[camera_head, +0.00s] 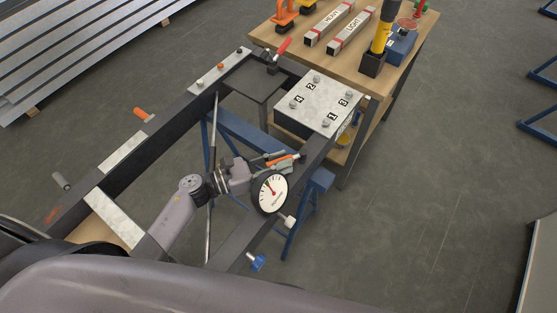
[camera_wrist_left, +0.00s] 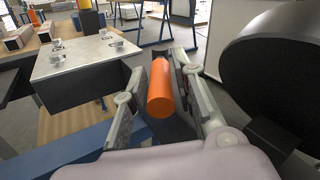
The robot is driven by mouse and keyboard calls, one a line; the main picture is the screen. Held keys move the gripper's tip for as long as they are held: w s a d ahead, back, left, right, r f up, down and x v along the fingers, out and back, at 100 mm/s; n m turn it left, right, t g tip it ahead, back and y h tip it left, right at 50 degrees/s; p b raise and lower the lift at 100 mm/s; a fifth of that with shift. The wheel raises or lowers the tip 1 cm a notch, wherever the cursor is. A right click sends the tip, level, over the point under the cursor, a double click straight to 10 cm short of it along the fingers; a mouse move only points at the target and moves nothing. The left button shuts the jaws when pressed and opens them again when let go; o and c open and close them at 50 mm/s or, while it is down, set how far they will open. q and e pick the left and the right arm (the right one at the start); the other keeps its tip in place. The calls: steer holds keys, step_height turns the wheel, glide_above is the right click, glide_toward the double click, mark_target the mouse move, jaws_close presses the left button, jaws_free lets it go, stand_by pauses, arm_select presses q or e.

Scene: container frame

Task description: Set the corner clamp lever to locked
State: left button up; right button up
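My left gripper (camera_head: 293,158) is over the gap in the dark frame, beside the round dial gauge. An orange cylindrical handle (camera_wrist_left: 160,90) lies between its two fingers (camera_wrist_left: 162,68), its round end toward the wrist camera. The fingers look spread, with a gap beside the handle. The handle also shows as a small orange strip in the head view (camera_head: 280,162). What it attaches to is hidden. A red-handled clamp (camera_head: 283,47) sits at the far corner of the dark frame (camera_head: 170,144). Which handle is the corner clamp lever is unclear. My right gripper is out of view.
The white dial gauge (camera_head: 270,193) is close to my left gripper. A numbered metal plate (camera_head: 319,98) with several studs stands beyond it. Another orange handle (camera_head: 142,113) is on the left rail. A wooden workbench (camera_head: 410,50) holds bars and tools. Open floor lies right.

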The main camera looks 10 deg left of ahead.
arm_select(q)
jaws_close()
stand_by(0.5)
